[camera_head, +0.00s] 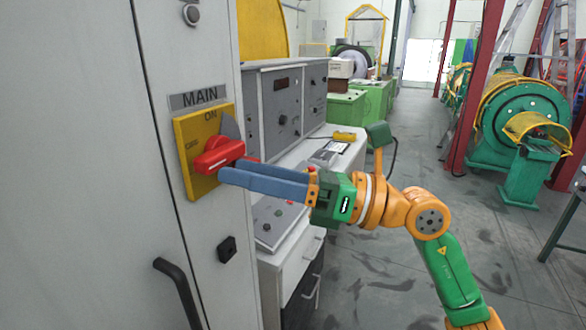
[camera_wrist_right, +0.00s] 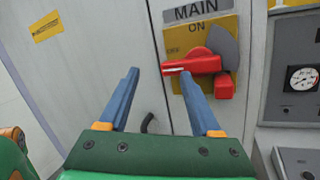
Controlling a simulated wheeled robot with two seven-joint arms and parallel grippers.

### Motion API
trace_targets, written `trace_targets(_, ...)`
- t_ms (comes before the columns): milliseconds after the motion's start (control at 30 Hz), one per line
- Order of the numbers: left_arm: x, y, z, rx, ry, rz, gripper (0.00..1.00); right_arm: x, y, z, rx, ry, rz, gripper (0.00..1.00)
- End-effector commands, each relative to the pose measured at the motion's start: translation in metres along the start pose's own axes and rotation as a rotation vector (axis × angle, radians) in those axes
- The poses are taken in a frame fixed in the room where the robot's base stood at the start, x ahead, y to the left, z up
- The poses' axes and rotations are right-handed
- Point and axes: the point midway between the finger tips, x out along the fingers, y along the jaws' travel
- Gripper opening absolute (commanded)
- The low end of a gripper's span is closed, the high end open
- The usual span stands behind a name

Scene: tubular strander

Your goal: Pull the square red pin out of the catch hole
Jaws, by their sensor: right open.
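The square red pin (camera_wrist_right: 224,88) shows in the wrist view below the right end of the red switch handle (camera_wrist_right: 195,65), in front of the yellow plate. In the head view the pin (camera_head: 248,160) is partly hidden by my fingers. The handle (camera_head: 217,153) sits on the yellow plate (camera_head: 187,132) under the MAIN label, with a grey catch plate (camera_head: 230,128) beside it. The catch hole is hidden. My right gripper (camera_head: 231,169) is open and empty, its blue fingers toward the switch. In the wrist view (camera_wrist_right: 159,73) the pin lies right of both fingers.
The grey cabinet (camera_head: 90,170) fills the left, with a black door handle (camera_head: 178,290) below the switch. A control desk (camera_head: 275,222) with gauges stands right beside it. Open floor (camera_head: 380,275) lies to the right, with green machines farther back.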

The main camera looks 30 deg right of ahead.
Motion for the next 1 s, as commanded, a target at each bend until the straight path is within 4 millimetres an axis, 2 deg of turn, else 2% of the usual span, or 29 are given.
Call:
trace_targets(33, 0.0, 0.0, 0.0, 0.0, 0.0, 0.0, 0.5, -0.008, -0.014, 0.003, -0.113, 0.086, -0.095, 0.65)
trace_targets(100, 0.0, 0.0, 0.0, 0.0, 0.0, 0.0, 0.5, -0.023, -0.034, 0.006, -0.213, 0.185, -0.222, 0.65)
trace_targets(233, -0.002, 0.0, 0.0, 0.0, 0.0, 0.0, 0.5, -0.041, -0.055, 0.012, -0.287, 0.272, -0.36, 0.65)
trace_targets(300, -0.008, 0.0, -0.001, 0.0, 0.0, 0.0, 0.5, -0.037, -0.059, 0.013, -0.29, 0.282, -0.374, 0.65)
trace_targets(600, -0.037, 0.0, -0.003, 0.0, 0.0, 0.0, 0.5, 0.012, -0.079, 0.002, -0.287, 0.283, -0.37, 0.65)
trace_targets(733, -0.038, -0.001, -0.004, 0.0, 0.0, 0.0, 0.5, 0.019, -0.083, -0.003, -0.29, 0.283, -0.37, 0.65)
trace_targets(933, -0.037, -0.001, -0.003, 0.0, 0.0, 0.0, 0.5, 0.019, -0.084, -0.005, -0.29, 0.282, -0.369, 0.65)
trace_targets(967, -0.037, -0.001, -0.003, 0.0, 0.0, 0.0, 0.5, 0.019, -0.084, -0.005, -0.29, 0.282, -0.369, 0.6)
trace_targets(1000, -0.037, -0.001, -0.003, 0.0, 0.0, 0.0, 0.5, 0.019, -0.084, -0.005, -0.29, 0.282, -0.369, 0.49)
